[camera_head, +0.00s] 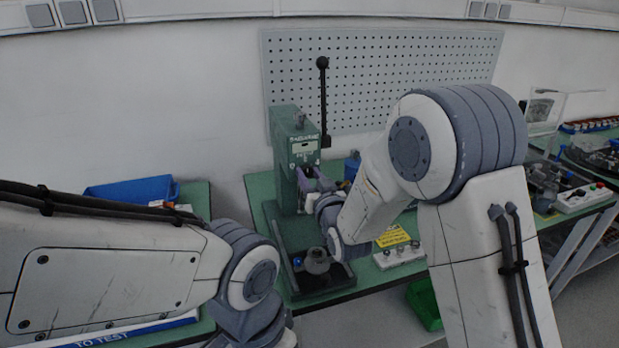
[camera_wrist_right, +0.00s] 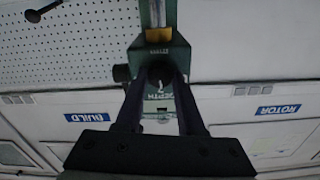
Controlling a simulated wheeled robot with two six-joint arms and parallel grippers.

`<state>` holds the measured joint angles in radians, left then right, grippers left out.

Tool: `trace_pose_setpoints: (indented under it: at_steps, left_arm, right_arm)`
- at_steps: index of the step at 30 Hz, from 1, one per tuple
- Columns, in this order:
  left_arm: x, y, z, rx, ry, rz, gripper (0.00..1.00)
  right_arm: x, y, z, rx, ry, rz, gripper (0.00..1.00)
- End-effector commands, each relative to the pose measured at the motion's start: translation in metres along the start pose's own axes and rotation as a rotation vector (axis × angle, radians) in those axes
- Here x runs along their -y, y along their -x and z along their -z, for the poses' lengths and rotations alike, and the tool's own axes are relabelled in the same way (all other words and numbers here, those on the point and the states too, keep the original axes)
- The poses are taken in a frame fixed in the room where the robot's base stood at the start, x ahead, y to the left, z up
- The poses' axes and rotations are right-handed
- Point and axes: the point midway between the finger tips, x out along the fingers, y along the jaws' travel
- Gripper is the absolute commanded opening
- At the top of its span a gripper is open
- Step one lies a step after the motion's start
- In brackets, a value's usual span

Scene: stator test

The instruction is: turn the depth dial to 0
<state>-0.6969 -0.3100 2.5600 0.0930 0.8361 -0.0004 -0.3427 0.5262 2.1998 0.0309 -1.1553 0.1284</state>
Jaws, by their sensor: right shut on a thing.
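The green press (camera_head: 297,150) stands on the bench, with its black-knobbed lever (camera_head: 323,100) upright. My right gripper (camera_head: 306,181) is at the front of the press and also shows in the right wrist view (camera_wrist_right: 161,76). Its dark fingers are shut on the depth dial at the press head. The fingers hide most of the dial. A DEPTH label (camera_wrist_right: 158,140) shows upside down between the fingers; I cannot read the dial setting surely. My left arm comes in from the left, but its gripper is out of sight.
A grey round part (camera_head: 317,261) sits on the press base below my right wrist. A yellow card (camera_head: 393,236) and a white block with small round pieces (camera_head: 398,255) are to the right. A blue bin (camera_head: 131,189) is at left; a pegboard (camera_head: 390,75) is behind.

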Motion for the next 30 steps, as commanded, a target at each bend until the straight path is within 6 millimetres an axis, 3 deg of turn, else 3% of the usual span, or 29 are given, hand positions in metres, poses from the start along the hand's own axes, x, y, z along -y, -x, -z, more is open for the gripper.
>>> trace_pose_setpoints:
  at_steps: [18, 30]
  left_arm:
    - [0.004, -0.059, -0.003, 0.000, 0.000, 0.000, 0.50]
    - [0.006, -0.087, -0.005, 0.000, 0.000, 0.000, 0.50]
  right_arm:
    - [0.000, 0.000, -0.004, -0.002, 0.508, -0.001, 0.00]
    - [0.000, 0.000, -0.004, 0.000, 0.835, -0.001, 0.00]
